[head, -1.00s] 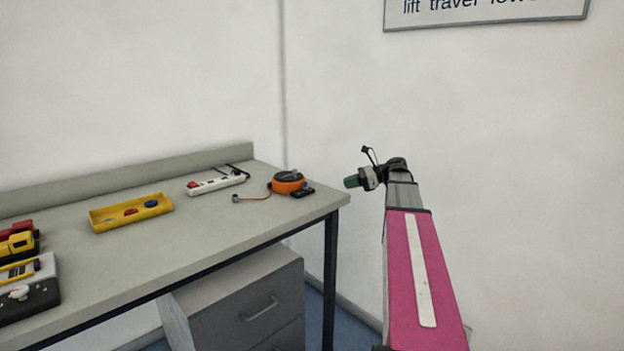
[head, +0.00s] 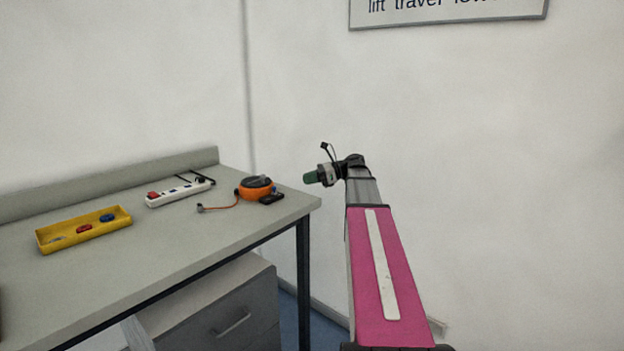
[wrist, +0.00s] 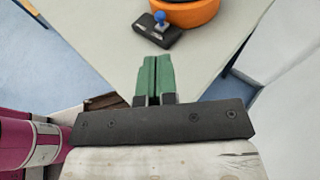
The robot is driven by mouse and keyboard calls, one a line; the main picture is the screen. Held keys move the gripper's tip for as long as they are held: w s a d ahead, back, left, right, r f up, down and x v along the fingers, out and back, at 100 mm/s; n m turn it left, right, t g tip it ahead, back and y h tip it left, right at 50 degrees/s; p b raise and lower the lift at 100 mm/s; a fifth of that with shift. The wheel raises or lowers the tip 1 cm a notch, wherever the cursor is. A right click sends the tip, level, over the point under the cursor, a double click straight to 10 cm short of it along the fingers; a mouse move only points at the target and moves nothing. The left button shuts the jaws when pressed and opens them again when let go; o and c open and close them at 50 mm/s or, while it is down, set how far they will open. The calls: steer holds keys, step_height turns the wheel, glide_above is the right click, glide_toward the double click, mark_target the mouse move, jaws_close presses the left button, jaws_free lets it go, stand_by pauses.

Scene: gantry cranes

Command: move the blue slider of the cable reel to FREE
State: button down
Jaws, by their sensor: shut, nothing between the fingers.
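The orange cable reel (head: 256,188) sits near the right end of the bench, with an orange cable running left from it. Its black slider housing (head: 271,198) is at its front right. In the wrist view the reel (wrist: 188,12) is at the top edge, partly cut off. The blue slider (wrist: 160,18) stands up from the black housing (wrist: 157,36). My gripper (wrist: 153,62) has green fingers, shut and empty, pointing toward the housing with a gap between. In the head view my gripper (head: 311,177) is off the bench's right end, to the right of the reel.
A white power strip (head: 180,193) with a red switch lies left of the reel. A yellow tray (head: 84,230) with small red and blue parts is further left. The grey bench (head: 190,250) has free room in front. A drawer unit (head: 225,310) stands below.

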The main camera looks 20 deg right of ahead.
mark_target(275, 197)
steer(key=x, duration=1)
steer(key=s+a, duration=0.2)
steer(key=a, duration=0.1)
steer(key=shift+s, duration=0.1)
stand_by(0.3)
